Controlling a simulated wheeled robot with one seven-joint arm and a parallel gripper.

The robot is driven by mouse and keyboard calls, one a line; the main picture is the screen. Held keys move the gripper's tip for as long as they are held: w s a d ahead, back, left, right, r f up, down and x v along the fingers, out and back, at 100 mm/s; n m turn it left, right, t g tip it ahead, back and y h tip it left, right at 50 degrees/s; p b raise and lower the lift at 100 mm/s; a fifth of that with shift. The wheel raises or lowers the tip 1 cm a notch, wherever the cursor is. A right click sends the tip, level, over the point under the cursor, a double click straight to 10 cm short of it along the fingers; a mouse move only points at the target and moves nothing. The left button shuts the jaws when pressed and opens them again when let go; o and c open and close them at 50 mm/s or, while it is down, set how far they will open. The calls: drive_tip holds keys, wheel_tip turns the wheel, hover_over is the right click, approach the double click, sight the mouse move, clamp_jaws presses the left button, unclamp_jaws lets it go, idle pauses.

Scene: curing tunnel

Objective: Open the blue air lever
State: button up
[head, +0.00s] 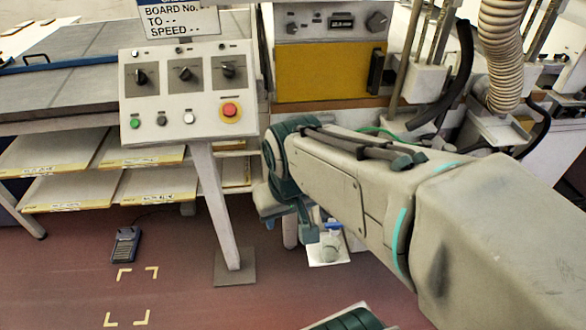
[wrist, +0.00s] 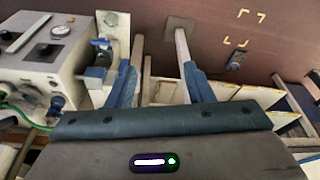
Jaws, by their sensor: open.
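A small air unit on a white plate shows in the head view, with a blue part (head: 333,226) on it that looks like the blue air lever; my arm partly covers it. The head view shows my gripper (head: 290,216) low, just left of the air unit. I cannot tell whether a finger touches the lever.
A control panel (head: 183,95) on a post stands left of my arm. A grey box with a gauge (wrist: 50,50) and a green hose (wrist: 15,112) are at left in the wrist view. Shelves with boards (head: 65,190) stand behind. A foot pedal (head: 125,245) lies on the open floor.

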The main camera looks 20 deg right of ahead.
drive_tip(key=w+d+f+m+t+h+b, duration=0.1)
drive_tip(key=w+d+f+b, duration=0.55)
drive_tip(key=w+f, duration=0.35)
drive_tip(key=w+d+f+m+b, duration=0.2)
drive_tip(key=w+d+f+b, duration=0.4)
drive_tip(key=w+d+f, duration=0.3)
drive_tip(key=w+a+b+x, duration=0.1)
drive_tip(key=b+x, duration=0.1)
drive_tip(key=x, duration=1.2)
drive_tip(key=shift+b, duration=0.35)
drive_tip(key=shift+s+d+r, duration=0.1)
drive_tip(key=shift+r, duration=0.05)
clamp_jaws()
